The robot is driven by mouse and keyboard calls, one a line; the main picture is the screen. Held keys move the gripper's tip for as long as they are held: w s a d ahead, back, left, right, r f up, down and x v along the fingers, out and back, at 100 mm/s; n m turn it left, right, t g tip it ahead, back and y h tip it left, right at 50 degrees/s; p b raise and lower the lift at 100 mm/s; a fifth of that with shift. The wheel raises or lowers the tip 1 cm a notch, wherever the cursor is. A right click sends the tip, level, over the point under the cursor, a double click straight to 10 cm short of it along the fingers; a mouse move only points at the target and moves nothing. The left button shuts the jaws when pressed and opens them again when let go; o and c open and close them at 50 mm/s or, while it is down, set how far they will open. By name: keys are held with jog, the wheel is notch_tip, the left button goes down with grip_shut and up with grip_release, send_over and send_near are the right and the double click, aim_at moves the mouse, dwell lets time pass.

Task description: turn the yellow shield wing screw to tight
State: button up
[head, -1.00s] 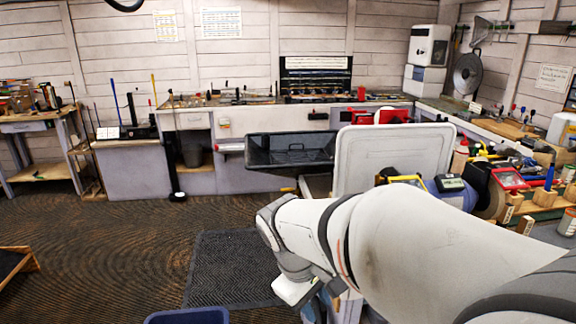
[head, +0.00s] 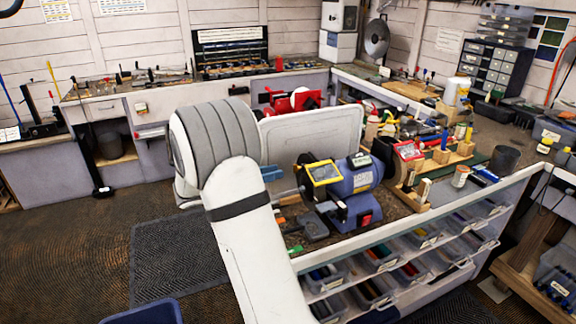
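The yellow shield (head: 323,173) is a clear pane in a yellow frame. It is on the left part of a blue bench grinder (head: 362,183) at the near end of the bench. Its wing screw is too small to make out. My arm (head: 245,225) rises from the bottom of the head view, and its bulky grey-ribbed part is left of the grinder.
A red-framed shield (head: 408,150) is farther back to the right. A pale upright panel (head: 312,135) is behind the grinder. Bins with small parts (head: 375,290) fill shelves below the bench's near edge. A dark mat (head: 175,262) lies on the open floor at left.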

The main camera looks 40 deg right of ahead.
aim_at(297, 168)
jog(key=p+x, duration=0.1)
jog(key=x, duration=0.4)
jog(key=shift+s+d, duration=0.1)
jog(key=shift+d, duration=0.2)
jog(key=shift+c, duration=0.5)
grip_shut()
jog(key=shift+a, duration=0.15)
